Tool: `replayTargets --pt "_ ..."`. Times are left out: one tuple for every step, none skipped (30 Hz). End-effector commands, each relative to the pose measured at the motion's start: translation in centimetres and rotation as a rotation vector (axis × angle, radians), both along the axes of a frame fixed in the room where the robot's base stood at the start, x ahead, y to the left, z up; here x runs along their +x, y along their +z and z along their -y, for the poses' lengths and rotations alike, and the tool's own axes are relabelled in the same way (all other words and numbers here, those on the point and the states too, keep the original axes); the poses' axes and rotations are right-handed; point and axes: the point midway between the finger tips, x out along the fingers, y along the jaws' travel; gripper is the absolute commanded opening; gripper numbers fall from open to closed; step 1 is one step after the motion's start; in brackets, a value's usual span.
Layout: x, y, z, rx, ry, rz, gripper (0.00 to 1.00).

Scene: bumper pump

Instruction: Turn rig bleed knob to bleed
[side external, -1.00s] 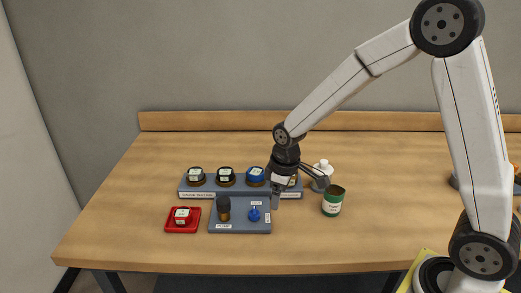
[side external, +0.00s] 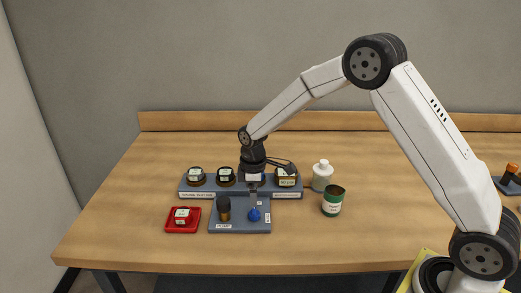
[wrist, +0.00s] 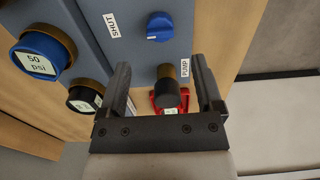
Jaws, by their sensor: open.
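The blue bleed knob (side external: 254,215) stands on the right part of the grey-blue rig plate (side external: 240,228). It also shows in the wrist view (wrist: 160,25), with a pale mark on its side facing the SHUT label (wrist: 113,24). No bleed label is readable. My gripper (side external: 254,196) is above and slightly behind the knob in the side view, apart from it. In the wrist view its fingers (wrist: 160,72) are open and empty, with the knob beyond the fingertips. The black pump plunger (wrist: 168,92) shows between the fingers, lower down, beside the PUMP label (wrist: 185,68).
Behind the plate, a rack (side external: 206,193) holds several capped gauges, one blue-capped and marked 50 psi (wrist: 42,57). A red tray (side external: 172,227) with a red-based item lies left. A green can (side external: 332,203) and white bottle (side external: 322,176) stand right. The front bench is clear.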

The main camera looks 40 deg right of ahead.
Motion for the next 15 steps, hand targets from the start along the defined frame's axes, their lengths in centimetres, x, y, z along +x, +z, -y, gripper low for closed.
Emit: replayTargets --pt "0.0 -0.4 0.0 0.000 0.000 -0.001 0.84" --pt "0.0 -0.7 0.0 0.000 0.000 -0.001 0.84" --pt "0.0 -1.1 0.0 0.000 -0.001 -0.001 0.84" --pt "-0.1 -1.4 0.0 0.000 -0.001 -0.003 0.84" --pt "-0.1 -1.7 0.0 0.000 -0.001 -0.003 0.84" --pt "-0.1 -2.2 0.0 0.000 -0.001 -0.001 0.84" --pt "-0.1 -2.5 0.0 0.000 -0.001 -0.001 0.84" --pt "-0.1 -2.9 0.0 0.000 -0.001 -0.001 0.84" --pt "-0.1 -3.4 0.0 0.000 -0.001 -0.001 0.84" --pt "-0.1 -3.8 0.0 0.000 -0.001 -0.001 0.84" --pt "-0.1 -4.2 0.0 0.000 -0.001 -0.001 0.84" --pt "-0.1 -4.7 0.0 0.000 -0.001 -0.001 0.84" --pt "-0.1 -5.0 0.0 0.000 -0.001 -0.001 0.84" --pt "0.0 -5.3 0.0 0.000 -0.001 0.000 0.84" --pt "0.0 -5.7 0.0 0.000 -0.001 0.001 0.84"
